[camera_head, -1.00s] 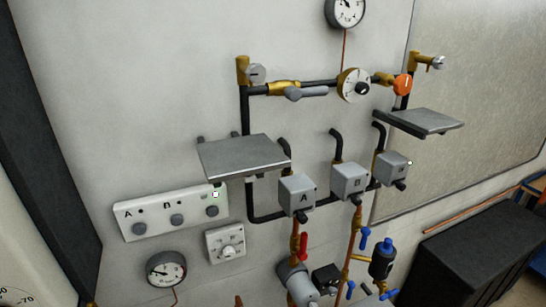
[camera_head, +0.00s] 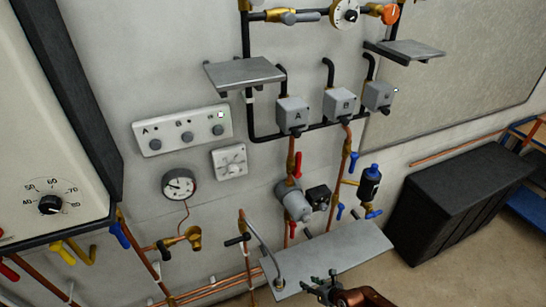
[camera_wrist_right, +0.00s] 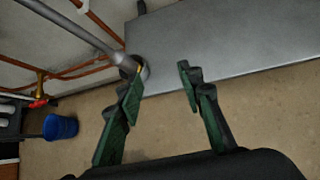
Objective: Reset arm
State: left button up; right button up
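My right gripper (camera_head: 326,290) shows at the bottom of the head view, in front of a grey metal shelf (camera_head: 345,248). In the right wrist view its two green-padded fingers (camera_wrist_right: 160,88) are spread apart with nothing between them. Beyond them is the grey shelf (camera_wrist_right: 215,50) with a grey pipe (camera_wrist_right: 95,40) ending in a round fitting near the left fingertip. I cannot tell whether the finger touches the fitting. My left gripper is not in view.
The wall carries valve boxes A (camera_head: 293,114) and B (camera_head: 339,103), a switch panel (camera_head: 182,130), a gauge (camera_head: 179,184) and copper pipes. A black box (camera_head: 455,200) stands at the right. A blue bucket (camera_wrist_right: 60,127) stands on the floor, which is otherwise mostly clear below the shelf.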

jog(key=s+d+f+m+h+b, duration=0.2)
jog(key=s+d+f+m, duration=0.5)
jog(key=f+m, duration=0.45)
jog(key=s+d+f+m+h+b, duration=0.2)
jog(key=s+d+f+m, duration=0.4)
jog(key=d+f+m, duration=0.45)
jog(key=s+d+f+m+g+h+b, duration=0.1)
jog(key=s+f+m+g, duration=0.1)
jog(key=s+f+m, duration=0.6)
jog(key=s+d+f+m+g+h+b, duration=0.1)
jog(key=s+d+f+m, duration=0.2)
jog(key=s, duration=0.9)
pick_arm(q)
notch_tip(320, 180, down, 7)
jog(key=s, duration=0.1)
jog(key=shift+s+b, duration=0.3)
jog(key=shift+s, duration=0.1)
pick_arm(e)
jog(key=s+a+f+m+g, duration=0.1)
jog(key=s+f+m, duration=0.2)
jog(key=s, duration=0.7)
jog(key=s+a+f+m+g, duration=0.2)
jog(key=s+f+m, duration=0.1)
jog(key=s, duration=0.7)
jog(key=shift+a+f+g+y, duration=0.2)
jog(key=shift+f+g+y, duration=0.1)
jog(key=shift+f, duration=0.2)
